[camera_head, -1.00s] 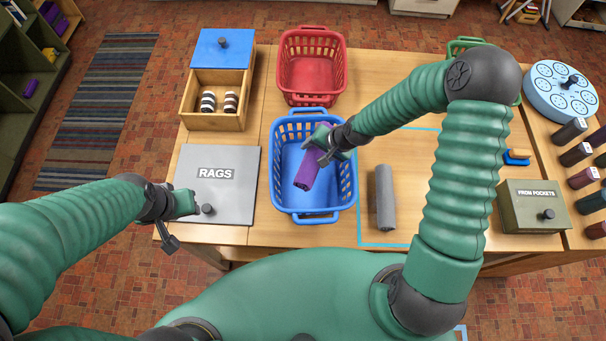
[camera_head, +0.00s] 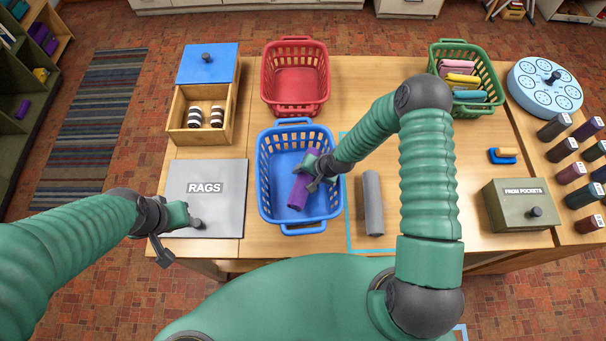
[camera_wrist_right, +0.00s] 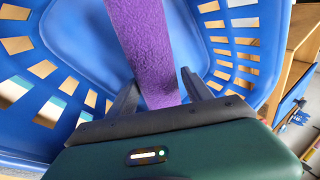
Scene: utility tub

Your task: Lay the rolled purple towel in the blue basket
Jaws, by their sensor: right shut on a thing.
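The blue basket (camera_head: 272,185) stands at the front middle of the table. My right gripper (camera_head: 312,178) is over the basket's right part, shut on the rolled purple towel (camera_head: 298,194). The towel is within the basket's outline, and its near end points toward the front. In the right wrist view the towel (camera_wrist_right: 146,45) runs between the two fingers (camera_wrist_right: 160,95), with blue basket walls (camera_wrist_right: 75,40) around it. I cannot tell whether the towel touches the basket floor. My left gripper (camera_head: 178,232) is by the near edge of the grey RAGS lid; whether its jaws are open is unclear.
A grey roll (camera_head: 373,205) lies just right of the basket. A red basket (camera_head: 294,100) stands behind it, and a green basket (camera_head: 435,60) holds folded cloths at back right. The RAGS lid (camera_head: 190,170) is at left, the FROM POCKETS box (camera_head: 520,220) at right.

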